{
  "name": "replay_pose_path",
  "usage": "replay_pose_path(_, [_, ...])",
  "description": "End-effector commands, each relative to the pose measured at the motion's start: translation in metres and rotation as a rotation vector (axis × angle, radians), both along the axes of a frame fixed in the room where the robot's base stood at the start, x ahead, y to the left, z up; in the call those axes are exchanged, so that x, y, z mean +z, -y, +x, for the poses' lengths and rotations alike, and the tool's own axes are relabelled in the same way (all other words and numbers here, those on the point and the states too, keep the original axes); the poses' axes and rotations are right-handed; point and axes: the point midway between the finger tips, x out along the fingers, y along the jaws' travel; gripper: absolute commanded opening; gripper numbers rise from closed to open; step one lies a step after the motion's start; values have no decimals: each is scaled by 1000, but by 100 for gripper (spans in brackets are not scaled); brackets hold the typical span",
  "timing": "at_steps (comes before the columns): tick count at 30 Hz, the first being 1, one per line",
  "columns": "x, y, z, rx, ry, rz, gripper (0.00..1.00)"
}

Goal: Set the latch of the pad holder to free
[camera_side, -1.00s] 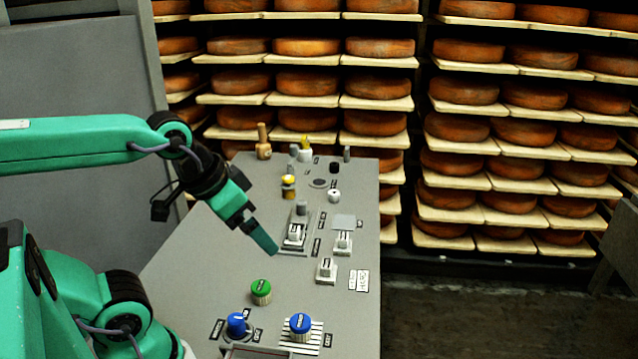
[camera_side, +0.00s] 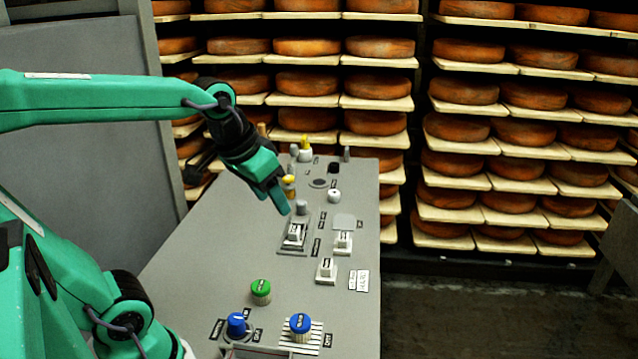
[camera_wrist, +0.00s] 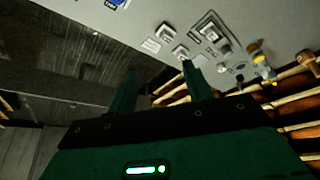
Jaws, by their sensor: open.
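A dark grey plate (camera_side: 283,247) carries a white block (camera_side: 295,231) with a grey knob (camera_side: 302,207) behind it. It looks like the pad holder, but its labels are too small to read and I cannot tell the latch's setting. The plate also shows in the wrist view (camera_wrist: 207,24), upper right of centre. My gripper (camera_side: 284,209) is above and just left of the grey knob in the side view, apart from it as far as I can tell. Both fingers show spread and empty in the wrist view (camera_wrist: 160,70).
Two white blocks (camera_side: 342,241) (camera_side: 326,269) stand right of the plate. A green-capped knob (camera_side: 261,291) and blue knobs (camera_side: 300,327) (camera_side: 236,324) are at the front. Yellow-topped pieces (camera_side: 289,182) (camera_side: 305,148) stand farther back. Racks of cheese wheels (camera_side: 378,82) rise behind the panel.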

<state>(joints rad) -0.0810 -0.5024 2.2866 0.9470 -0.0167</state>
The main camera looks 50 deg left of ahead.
Motion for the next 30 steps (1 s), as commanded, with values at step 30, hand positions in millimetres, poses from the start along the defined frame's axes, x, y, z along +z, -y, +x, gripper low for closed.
replay_pose_path(30, [-41,-132,173,297,-245,-66,50])
